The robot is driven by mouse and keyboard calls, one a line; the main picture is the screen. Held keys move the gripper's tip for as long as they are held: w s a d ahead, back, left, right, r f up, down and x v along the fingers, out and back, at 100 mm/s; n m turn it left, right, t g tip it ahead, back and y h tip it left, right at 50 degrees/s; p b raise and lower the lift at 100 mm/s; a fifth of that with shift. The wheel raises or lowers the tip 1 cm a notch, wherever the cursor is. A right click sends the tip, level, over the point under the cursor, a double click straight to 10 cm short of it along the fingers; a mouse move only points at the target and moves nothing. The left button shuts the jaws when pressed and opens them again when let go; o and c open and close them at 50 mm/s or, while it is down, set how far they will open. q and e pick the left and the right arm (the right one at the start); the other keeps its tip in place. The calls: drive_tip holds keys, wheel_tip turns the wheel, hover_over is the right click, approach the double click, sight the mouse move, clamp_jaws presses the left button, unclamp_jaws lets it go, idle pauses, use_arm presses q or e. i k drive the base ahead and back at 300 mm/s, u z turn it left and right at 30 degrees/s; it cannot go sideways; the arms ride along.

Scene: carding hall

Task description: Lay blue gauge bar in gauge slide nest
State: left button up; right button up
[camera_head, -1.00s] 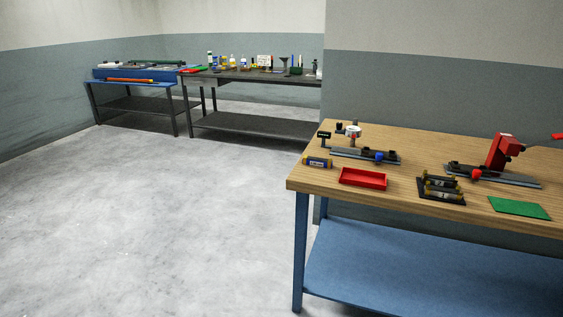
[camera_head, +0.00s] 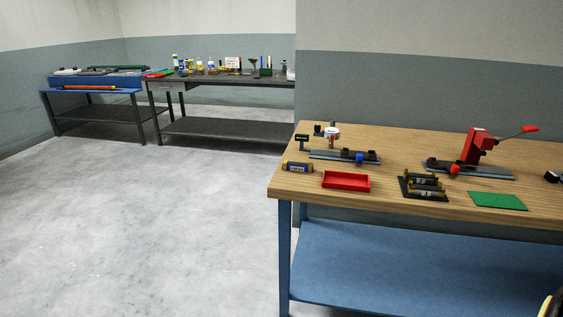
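A short bar with a blue band and yellowish ends (camera_head: 298,167), which looks like the blue gauge bar, lies at the left end of the wooden bench (camera_head: 395,142). Behind it is the gauge slide (camera_head: 330,155), a grey rail with a dark block, a blue knob (camera_head: 359,158) and a round dial gauge (camera_head: 332,132) above. The nest on the slide is too small to make out clearly.
A red tray (camera_head: 346,181), a black rack holding bars (camera_head: 423,186) and a green mat (camera_head: 498,201) lie along the bench front. A red lever press (camera_head: 478,146) stands behind. Open floor (camera_head: 140,235) is left; a dark bench (camera_head: 215,80) and blue table (camera_head: 90,91) stand far back.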

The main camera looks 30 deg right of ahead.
sight(306, 167)
drive_tip(key=i, duration=3.25)
drive_tip(key=z, duration=2.9)
